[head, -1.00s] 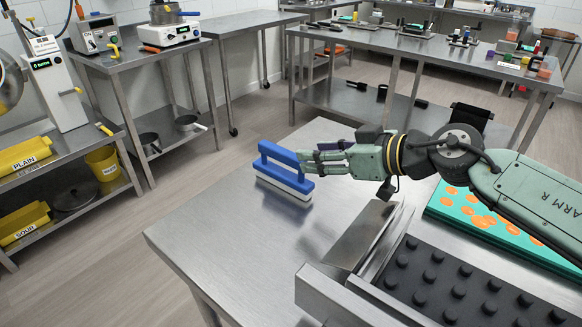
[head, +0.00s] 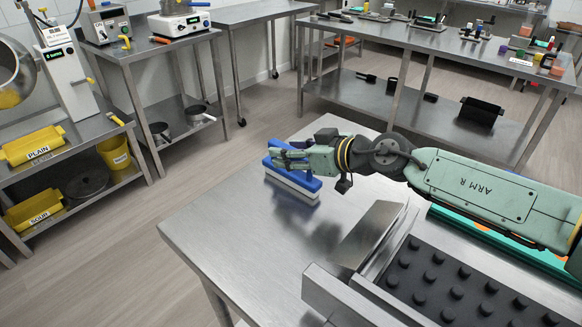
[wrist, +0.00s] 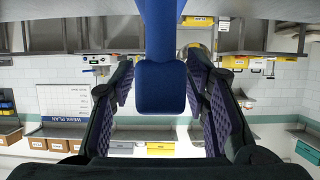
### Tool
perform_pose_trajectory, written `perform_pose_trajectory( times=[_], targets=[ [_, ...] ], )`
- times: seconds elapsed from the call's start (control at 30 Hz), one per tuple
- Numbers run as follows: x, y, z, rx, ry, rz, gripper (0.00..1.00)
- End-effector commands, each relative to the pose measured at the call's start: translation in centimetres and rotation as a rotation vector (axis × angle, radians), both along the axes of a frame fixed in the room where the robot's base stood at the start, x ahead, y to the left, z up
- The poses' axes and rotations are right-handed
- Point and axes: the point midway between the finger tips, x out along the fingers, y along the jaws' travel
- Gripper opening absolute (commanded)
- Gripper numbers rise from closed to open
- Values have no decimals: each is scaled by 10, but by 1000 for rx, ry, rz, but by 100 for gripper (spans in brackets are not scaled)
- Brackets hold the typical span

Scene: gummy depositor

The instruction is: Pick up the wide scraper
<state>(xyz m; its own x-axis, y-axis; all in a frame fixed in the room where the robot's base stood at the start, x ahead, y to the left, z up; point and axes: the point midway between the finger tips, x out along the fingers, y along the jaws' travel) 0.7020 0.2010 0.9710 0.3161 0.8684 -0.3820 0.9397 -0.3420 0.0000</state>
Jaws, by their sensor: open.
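The wide scraper (head: 308,184) has a blue handle and a pale lower edge. It rests on the steel table (head: 235,235) near its far left edge. My gripper (head: 286,158) is at the scraper's handle, covering part of it in the head view. In the wrist view, the blue handle (wrist: 160,88) stands between the two open fingers of my gripper (wrist: 162,84), with a gap on either side. The fingers do not appear to press on it.
A metal-framed black studded mould (head: 455,285) lies at the table's near right. A teal tray (head: 465,222) is mostly hidden behind my arm. A shelf with yellow bins (head: 32,146) stands at the left. The table's left part is bare.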

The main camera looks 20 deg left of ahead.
Motion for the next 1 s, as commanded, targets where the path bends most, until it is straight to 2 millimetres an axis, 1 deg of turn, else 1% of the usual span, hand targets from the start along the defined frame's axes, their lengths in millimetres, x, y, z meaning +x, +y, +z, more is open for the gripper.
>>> perform_pose_trajectory(
  times=[0.07, 0.67, 1.0],
  targets=[
    [0, 0, 0, 0, 0, 0, 40],
    [0, 0, 0, 0, 0, 1, 0],
    [0, 0, 0, 0, 0, 1, 0]
  ],
)
